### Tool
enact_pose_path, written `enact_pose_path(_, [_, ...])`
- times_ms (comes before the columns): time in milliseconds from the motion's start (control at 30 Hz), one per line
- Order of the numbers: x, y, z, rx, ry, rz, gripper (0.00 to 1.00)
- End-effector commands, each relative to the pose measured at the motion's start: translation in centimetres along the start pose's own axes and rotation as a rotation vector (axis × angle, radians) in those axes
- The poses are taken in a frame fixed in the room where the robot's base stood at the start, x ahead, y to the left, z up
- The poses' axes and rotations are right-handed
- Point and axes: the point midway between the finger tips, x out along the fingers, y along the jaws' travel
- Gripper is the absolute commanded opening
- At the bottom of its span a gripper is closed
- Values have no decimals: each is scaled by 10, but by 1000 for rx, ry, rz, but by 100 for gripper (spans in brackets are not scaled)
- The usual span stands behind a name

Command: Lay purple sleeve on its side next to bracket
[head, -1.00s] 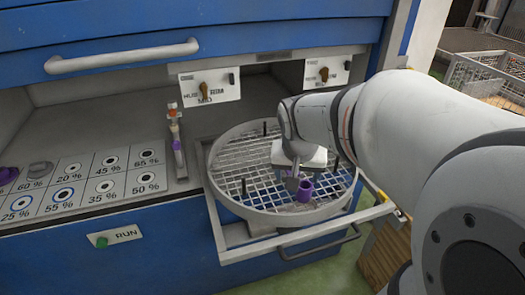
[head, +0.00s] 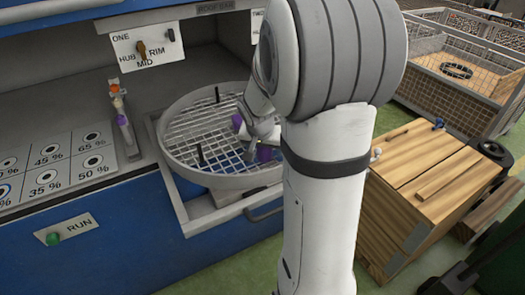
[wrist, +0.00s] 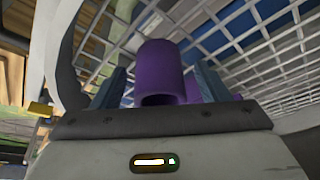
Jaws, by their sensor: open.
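A purple sleeve (wrist: 160,72) stands between the two blue-grey fingers of my gripper (wrist: 162,80) in the wrist view, with its hollow end towards the palm. The fingers are open, with a gap at least on the left side. A second purple surface (wrist: 193,90) shows behind it. In the head view purple shows at two spots by my gripper, a lower piece (head: 264,154) and an upper-left one (head: 237,122); my arm partly hides them. Both are over the round mesh turntable (head: 185,172). I cannot make out the bracket.
The turntable has a raised rim and black upright pegs (head: 200,155). It rests on a pulled-out drawer frame with a handle (head: 268,207). A wooden crate (head: 420,190) stands at the right. A panel of marked percentages (head: 55,165) lies left.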

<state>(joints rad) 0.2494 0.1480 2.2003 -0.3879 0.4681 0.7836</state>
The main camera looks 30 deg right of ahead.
Motion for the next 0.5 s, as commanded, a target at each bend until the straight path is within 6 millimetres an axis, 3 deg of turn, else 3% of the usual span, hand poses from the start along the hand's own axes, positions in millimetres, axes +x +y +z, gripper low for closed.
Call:
enact_pose_path(267, [4, 0, 0, 1, 0, 0, 68])
enact_pose_path(500, [4, 1, 0, 1, 0, 0, 50])
